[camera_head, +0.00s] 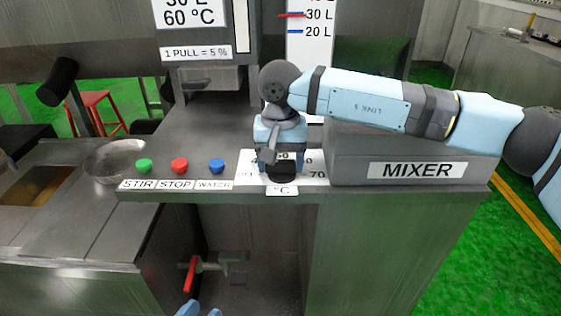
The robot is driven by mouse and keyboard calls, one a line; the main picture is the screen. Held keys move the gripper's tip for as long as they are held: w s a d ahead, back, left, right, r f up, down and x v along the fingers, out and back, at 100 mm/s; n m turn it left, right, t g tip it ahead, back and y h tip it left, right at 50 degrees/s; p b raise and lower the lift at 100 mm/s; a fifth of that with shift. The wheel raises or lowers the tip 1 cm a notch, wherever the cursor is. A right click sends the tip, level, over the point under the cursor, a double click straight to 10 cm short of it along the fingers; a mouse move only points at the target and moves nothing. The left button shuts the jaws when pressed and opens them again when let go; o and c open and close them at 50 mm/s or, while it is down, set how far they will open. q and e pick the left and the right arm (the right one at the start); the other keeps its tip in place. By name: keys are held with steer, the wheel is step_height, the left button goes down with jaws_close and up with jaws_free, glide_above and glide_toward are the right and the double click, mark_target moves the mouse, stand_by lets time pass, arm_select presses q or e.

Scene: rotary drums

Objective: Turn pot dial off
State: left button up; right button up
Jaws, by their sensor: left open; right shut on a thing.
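The pot dial (283,172) is a dark knob on a white scale plate on the grey counter, with "°C" below it. Numbers show around it, with "70" at its right. My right gripper (272,158) reaches down over the dial from my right arm and is shut on it. The gripper hides much of the dial and of the scale, so I cannot tell which mark the dial points to.
Green (144,166), red (180,166) and blue (217,166) buttons sit left of the dial. A MIXER box (420,168) stands at its right. A red-handled valve (190,274) is below the counter. A metal bowl (115,158) is at the left.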

mark_target(280, 161)
stand_by(0.4)
steer(key=o, duration=0.9)
steer(key=shift+o, duration=0.2)
steer(key=shift+r, duration=0.15)
steer(key=shift+r, duration=0.35)
arm_select(q)
steer(key=f+g, duration=0.1)
steer(key=s+a+f+y+p, duration=0.1)
steer(key=f, duration=0.1)
steer(key=s+a+f+g+p, duration=0.1)
steer(key=f, duration=0.1)
steer(key=shift+a+g+y, duration=0.15)
steer(key=shift+g+y, duration=0.15)
steer(key=shift+y, duration=0.1)
arm_select(e)
step_height(280, 161, up, 13)
arm_select(q)
steer(key=shift+r, duration=0.1)
